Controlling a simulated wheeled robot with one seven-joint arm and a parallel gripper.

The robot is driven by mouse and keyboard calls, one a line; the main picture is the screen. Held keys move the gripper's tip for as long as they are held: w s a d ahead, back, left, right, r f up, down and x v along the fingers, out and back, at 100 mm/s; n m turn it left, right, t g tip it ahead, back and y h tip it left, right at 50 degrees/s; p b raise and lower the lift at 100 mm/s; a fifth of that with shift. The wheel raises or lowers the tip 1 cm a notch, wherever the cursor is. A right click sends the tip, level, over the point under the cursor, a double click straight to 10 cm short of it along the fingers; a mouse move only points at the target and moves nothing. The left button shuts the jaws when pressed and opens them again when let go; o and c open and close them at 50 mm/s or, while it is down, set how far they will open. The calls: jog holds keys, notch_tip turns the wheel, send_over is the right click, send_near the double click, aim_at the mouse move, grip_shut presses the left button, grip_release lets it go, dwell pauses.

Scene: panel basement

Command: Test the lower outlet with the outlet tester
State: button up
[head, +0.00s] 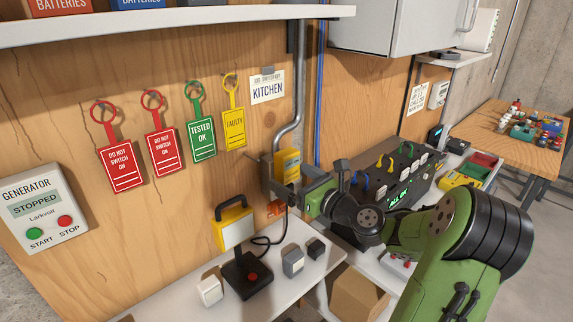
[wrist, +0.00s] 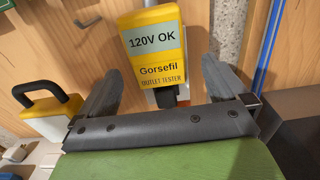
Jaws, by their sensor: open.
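The yellow outlet tester (head: 287,160) is upright against the wooden wall panel, below the grey conduit. In the wrist view the tester (wrist: 152,72) reads "120V OK" above the name Gorsefil. My gripper (head: 283,178) is at the tester. In the wrist view my gripper (wrist: 160,75) is open, with one finger on each side of the tester and visible gaps between. The outlet behind the tester is hidden, so I cannot tell which outlet it is at. An orange fitting (head: 275,208) shows partly just below my gripper.
Small plugs lie nearby. Red, green and yellow tags hang on the wall. A dark panel (head: 398,182) reads "ALL OK".

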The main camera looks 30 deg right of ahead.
aim_at(292, 178)
jog(key=shift+w+a, duration=0.1)
jog(key=shift+w, duration=0.6)
jog(key=shift+p, duration=0.95)
dwell(0.4)
jog(key=shift+c, duration=0.5)
jog(key=c, duration=1.5)
jog(key=shift+s+d+p, duration=0.15)
jog(key=shift+s+d, duration=0.1)
jog(key=shift+s, duration=1.25)
jog(key=shift+s+d+p, duration=0.15)
jog(key=shift+s+d, duration=0.05)
jog(key=shift+s, duration=1.3)
